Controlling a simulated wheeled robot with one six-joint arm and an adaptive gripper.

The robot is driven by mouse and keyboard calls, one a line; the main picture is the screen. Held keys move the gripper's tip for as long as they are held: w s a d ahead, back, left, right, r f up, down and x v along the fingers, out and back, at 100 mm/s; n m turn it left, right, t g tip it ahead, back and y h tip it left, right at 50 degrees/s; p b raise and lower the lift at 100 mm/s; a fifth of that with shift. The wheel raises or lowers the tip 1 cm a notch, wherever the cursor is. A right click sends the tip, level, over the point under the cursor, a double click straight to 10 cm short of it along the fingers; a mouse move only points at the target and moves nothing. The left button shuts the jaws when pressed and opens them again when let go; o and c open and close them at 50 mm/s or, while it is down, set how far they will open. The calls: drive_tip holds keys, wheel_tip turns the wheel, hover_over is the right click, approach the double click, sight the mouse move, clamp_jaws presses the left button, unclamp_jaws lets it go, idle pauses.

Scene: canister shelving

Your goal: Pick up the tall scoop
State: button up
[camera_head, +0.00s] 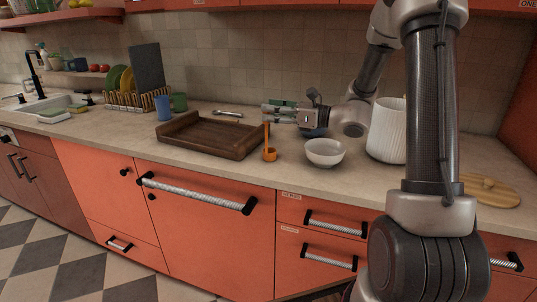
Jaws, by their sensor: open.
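The tall scoop (270,154) is orange, with a small round cup and a long upright handle. It stands on the counter (236,166) between the wooden tray and the white bowl. My gripper (266,113) reaches in from the right at the height of the handle's top. Its two fingers point left and are open. The upper handle appears at the fingertips, partly hidden by the near finger. I cannot tell whether the fingers touch it.
A dark wooden tray (171,143) lies left of the scoop. A white bowl (324,158) stands close on its right. A ribbed white canister (386,140) is farther right. Blue and green mugs (163,108) and a dish rack (125,100) stand at the back left.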

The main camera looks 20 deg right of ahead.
drive_tip(key=shift+x, duration=1.25)
clamp_jaws()
drive_tip(key=shift+r, duration=0.15)
